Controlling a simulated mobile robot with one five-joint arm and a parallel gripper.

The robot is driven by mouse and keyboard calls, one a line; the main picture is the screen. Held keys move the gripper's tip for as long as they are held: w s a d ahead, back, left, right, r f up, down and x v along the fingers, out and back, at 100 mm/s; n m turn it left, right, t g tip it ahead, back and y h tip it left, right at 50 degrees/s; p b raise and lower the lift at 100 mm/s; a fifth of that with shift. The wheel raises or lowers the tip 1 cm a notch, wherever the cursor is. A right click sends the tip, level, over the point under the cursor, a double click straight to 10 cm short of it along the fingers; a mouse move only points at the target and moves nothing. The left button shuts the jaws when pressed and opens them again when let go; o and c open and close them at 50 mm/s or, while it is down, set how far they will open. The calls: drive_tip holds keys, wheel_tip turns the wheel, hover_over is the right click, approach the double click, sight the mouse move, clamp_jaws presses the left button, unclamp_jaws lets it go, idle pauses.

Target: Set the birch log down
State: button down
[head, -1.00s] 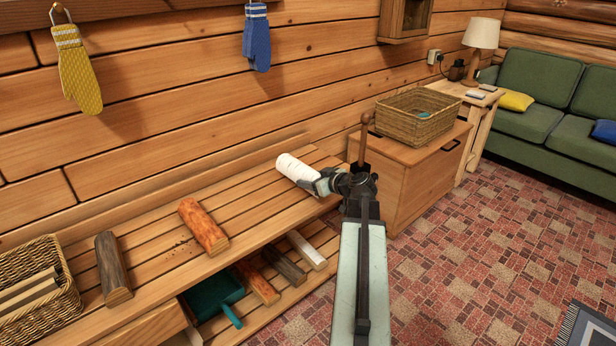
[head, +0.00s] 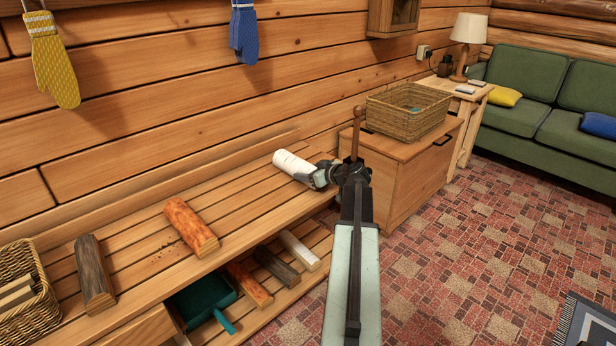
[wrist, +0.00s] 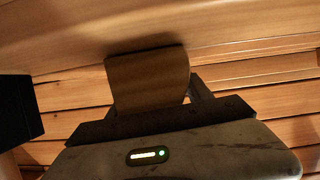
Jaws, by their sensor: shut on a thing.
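The white birch log (head: 293,164) is at the right end of the slatted bench (head: 132,231) in the head view. My gripper (head: 317,177) is shut on its near right end. I cannot tell whether the log touches the slats or hangs just above them. In the wrist view the log's sawn end (wrist: 148,80) shows between the jaws, with slats behind it.
An orange-brown log (head: 191,227) and a dark log (head: 95,274) lie on the bench to the left, beside a wicker basket (head: 38,285). More logs and a green dustpan (head: 202,300) are on the lower shelf. A wooden chest (head: 398,172) stands right.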

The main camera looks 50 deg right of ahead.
drive_tip(key=shift+c, duration=2.2)
unclamp_jaws()
drive_tip(key=shift+s+r, duration=0.1)
drive_tip(key=shift+r, duration=0.05)
drive_tip(key=p+v, duration=0.4)
drive_tip(key=v, duration=0.6)
drive_tip(key=shift+s+a+r, duration=0.1)
drive_tip(key=shift+s+r, duration=0.1)
drive_tip(key=shift+r, duration=0.05)
drive_tip(key=shift+s+r+p, duration=0.1)
drive_tip(key=shift+s+p, duration=0.2)
drive_tip(key=shift+s, duration=0.3)
